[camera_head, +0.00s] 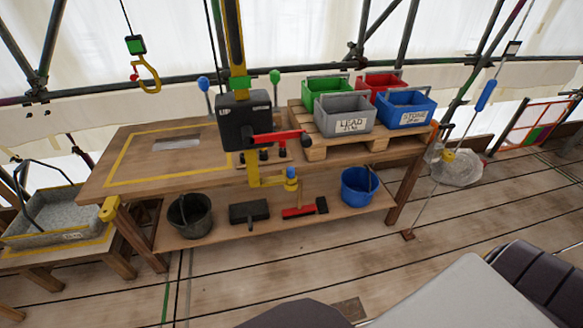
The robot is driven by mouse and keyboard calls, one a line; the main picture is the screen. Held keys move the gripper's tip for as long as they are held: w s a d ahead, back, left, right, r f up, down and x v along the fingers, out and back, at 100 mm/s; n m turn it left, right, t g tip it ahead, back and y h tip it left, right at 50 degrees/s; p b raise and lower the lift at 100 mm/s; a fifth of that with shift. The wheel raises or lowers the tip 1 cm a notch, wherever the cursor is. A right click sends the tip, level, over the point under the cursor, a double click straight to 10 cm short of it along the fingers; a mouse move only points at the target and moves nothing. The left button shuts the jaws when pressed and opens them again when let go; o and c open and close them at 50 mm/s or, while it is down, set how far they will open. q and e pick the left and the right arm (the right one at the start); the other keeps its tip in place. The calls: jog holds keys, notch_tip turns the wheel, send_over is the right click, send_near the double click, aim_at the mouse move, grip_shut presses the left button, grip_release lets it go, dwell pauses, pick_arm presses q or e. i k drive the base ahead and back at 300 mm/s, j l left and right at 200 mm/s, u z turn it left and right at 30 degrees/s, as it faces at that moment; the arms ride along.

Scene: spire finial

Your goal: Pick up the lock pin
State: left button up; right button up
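I cannot make out for certain which thing is the lock pin. Small dark and red pieces (282,149) stand on the wooden workbench (95,188), close to a yellow post with a black box (243,118) and a red handle (279,137). A small yellow piece with a blue top (291,180) stands near the lower shelf. Neither of my grippers can be made out in the head view. Dark and pale parts at the bottom edge look like my own body.
Green (322,88), grey (345,115), red (383,84) and blue (405,108) bins sit on a pallet (318,150). A yellow hook (149,75) hangs left. Front planks are mostly clear.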

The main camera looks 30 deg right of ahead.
aim_at(290, 170)
jog(key=l+u, duration=0.25)
jog(key=l, duration=0.55)
jog(key=l+u, duration=0.25)
jog(key=l, duration=0.55)
jog(key=l+u, duration=0.25)
jog(key=l, duration=0.5)
